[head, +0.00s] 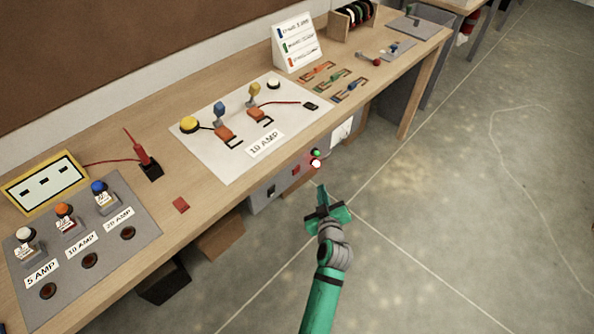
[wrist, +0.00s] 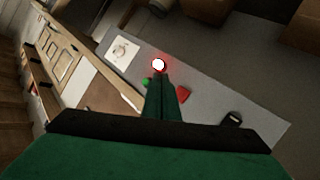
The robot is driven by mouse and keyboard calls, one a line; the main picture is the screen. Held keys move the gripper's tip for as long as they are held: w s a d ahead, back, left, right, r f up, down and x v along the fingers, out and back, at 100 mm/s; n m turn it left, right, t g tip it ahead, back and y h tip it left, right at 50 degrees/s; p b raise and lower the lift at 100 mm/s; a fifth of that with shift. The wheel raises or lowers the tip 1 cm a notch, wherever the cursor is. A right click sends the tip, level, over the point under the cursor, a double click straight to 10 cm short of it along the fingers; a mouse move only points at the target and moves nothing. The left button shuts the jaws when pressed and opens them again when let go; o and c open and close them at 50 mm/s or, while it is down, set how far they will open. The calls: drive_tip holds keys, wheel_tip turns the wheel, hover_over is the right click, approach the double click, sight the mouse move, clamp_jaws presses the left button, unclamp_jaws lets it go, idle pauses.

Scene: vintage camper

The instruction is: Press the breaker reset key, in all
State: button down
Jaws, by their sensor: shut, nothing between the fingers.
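A grey breaker box (head: 270,193) hangs under the front edge of the workbench; its face fills the middle of the wrist view (wrist: 215,60). On it are a red key (head: 296,169), also in the wrist view (wrist: 183,94), a small green button (head: 315,153), also there (wrist: 146,81), and a glowing red-white lamp (head: 316,163), also there (wrist: 158,64). No readable label shows which is the reset key. My gripper (head: 323,196) is shut and empty in front of the box. In the wrist view its tips (wrist: 164,78) overlap the face between green button and red key; contact cannot be told.
A black switch (wrist: 231,118) and a white plate (wrist: 122,52) are on the box face. The workbench (head: 240,190) above carries fuse panels (head: 60,255), a 10 AMP board (head: 215,165) and a red square (head: 181,205). Open floor (head: 450,220) lies to the right.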

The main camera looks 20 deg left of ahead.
approach(300, 169)
drive_tip(key=shift+w+a+f, duration=0.15)
drive_tip(key=shift+w+f, duration=0.15)
drive_tip(key=shift+w, duration=0.4)
drive_tip(key=shift+w+a+f, duration=0.15)
drive_tip(key=shift+w+f, duration=0.2)
drive_tip(key=shift+w, duration=0.4)
drive_tip(key=shift+w+a+f, duration=0.1)
drive_tip(key=shift+w+f, duration=0.2)
drive_tip(key=shift+w, duration=0.4)
drive_tip(key=shift+a, duration=0.1)
idle(0.3)
drive_tip(key=shift+w+a, duration=0.15)
drive_tip(key=shift+a, duration=0.15)
drive_tip(key=shift+w+a, duration=0.1)
drive_tip(key=shift+a, duration=0.25)
idle(0.7)
drive_tip(key=shift+d, duration=0.15)
drive_tip(key=shift+s+d, duration=0.3)
drive_tip(key=shift+d, duration=0.3)
drive_tip(key=shift+s+d, duration=0.3)
drive_tip(key=shift+d, duration=0.5)
drive_tip(key=shift+s+d, duration=0.25)
drive_tip(key=shift+d, duration=0.5)
drive_tip(key=shift+s+d, duration=0.3)
drive_tip(key=shift+d, duration=0.5)
